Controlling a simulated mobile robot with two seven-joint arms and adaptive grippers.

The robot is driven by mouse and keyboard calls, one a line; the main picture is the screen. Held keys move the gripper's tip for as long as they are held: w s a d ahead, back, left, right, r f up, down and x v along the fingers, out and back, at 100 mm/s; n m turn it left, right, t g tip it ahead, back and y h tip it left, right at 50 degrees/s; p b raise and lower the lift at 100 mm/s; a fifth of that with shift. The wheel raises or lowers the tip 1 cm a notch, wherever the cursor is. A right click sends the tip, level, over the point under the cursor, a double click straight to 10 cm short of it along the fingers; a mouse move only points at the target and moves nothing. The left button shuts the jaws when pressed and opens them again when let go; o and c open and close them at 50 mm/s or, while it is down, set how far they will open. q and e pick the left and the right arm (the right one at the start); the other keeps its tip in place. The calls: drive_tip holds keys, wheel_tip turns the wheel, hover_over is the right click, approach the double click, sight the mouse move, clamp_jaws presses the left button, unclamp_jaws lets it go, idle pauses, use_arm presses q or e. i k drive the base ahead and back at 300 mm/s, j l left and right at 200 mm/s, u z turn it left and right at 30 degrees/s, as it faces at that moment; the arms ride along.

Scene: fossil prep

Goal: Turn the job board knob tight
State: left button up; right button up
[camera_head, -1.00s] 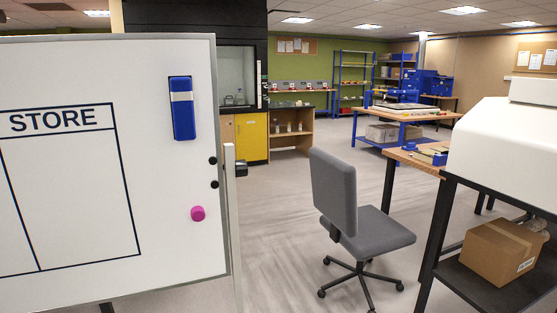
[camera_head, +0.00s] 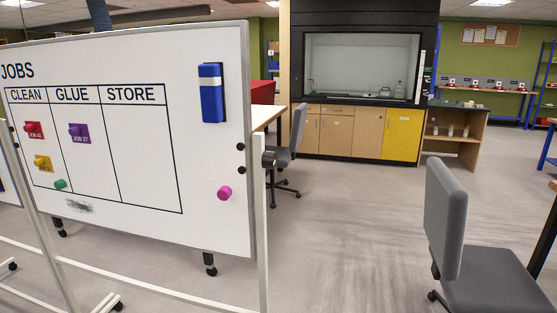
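The job board (camera_head: 215,180) is a white panel on a white wheeled frame at the left of the head view. It is headed JOBS, with columns CLEAN, GLUE and STORE. The board's face looks slightly tilted; how tight the knob is cannot be told. Neither of my grippers is in view.
A grey office chair (camera_head: 445,220) stands at the right, another (camera_head: 290,150) behind the board. A fume hood (camera_head: 362,66) over wooden cabinets (camera_head: 345,130) is at the back. Clear floor (camera_head: 350,220) lies between board and near chair. The frame's feet have casters.

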sight(269, 159)
drive_tip(key=u, duration=0.7)
drive_tip(key=i+l+u, duration=0.15)
drive_tip(key=l+u, duration=1.1)
drive_tip(key=l, duration=0.2)
drive_tip(key=l+u, duration=0.4)
drive_tip(key=l, duration=0.1)
